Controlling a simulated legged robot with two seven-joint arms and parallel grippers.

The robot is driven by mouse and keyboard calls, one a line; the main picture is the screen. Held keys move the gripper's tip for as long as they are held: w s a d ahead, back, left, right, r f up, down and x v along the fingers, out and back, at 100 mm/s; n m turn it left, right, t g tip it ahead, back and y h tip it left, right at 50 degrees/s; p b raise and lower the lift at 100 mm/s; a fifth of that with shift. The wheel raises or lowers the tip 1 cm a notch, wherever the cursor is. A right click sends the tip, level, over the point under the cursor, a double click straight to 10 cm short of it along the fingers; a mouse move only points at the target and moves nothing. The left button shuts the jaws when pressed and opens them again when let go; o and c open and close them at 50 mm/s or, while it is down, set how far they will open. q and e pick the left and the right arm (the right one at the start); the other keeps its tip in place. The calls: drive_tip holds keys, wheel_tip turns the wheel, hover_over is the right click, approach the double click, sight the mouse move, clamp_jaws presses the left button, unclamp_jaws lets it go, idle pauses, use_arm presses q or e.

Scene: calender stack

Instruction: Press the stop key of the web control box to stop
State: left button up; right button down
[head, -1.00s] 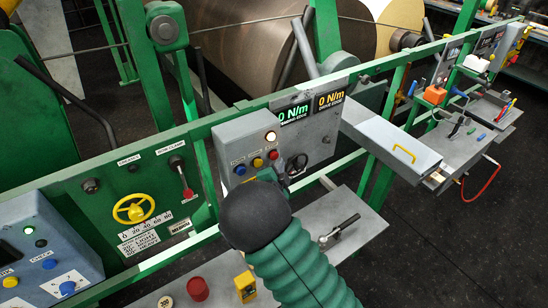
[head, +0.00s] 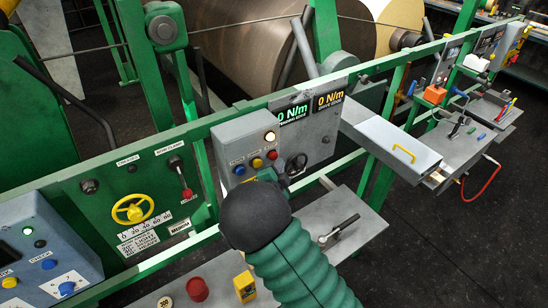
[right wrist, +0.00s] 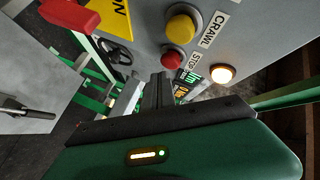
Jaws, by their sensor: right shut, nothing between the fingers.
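The web control box (head: 245,155) is a grey box on the green rail, with blue, yellow and red buttons and a lit white lamp (head: 270,136). The red stop key (head: 273,154) is the rightmost of the three buttons. In the right wrist view the stop key (right wrist: 172,60) sits beside a "STOP" label, between the yellow crawl button (right wrist: 183,28) and my right gripper (right wrist: 160,88). My right gripper is shut and empty, its dark fingertips close to the stop key; contact cannot be told. In the head view my arm hides most of it. My left gripper is not in view.
Two displays (head: 310,107) reading 0 N/m stand right of the box. A green panel with a yellow handwheel (head: 133,208) is at left.

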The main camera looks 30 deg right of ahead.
drive_tip(key=shift+w, duration=0.15)
drive_tip(key=shift+w, duration=0.25)
drive_tip(key=shift+w+b, duration=0.35)
drive_tip(key=shift+w, duration=0.15)
idle(0.9)
drive_tip(key=shift+s, duration=0.15)
drive_tip(key=shift+s+b, duration=0.3)
drive_tip(key=shift+s, duration=0.5)
drive_tip(key=s, duration=0.3)
drive_tip(key=s+b, duration=0.1)
drive_tip(key=s, duration=0.1)
drive_tip(key=shift+d, duration=0.25)
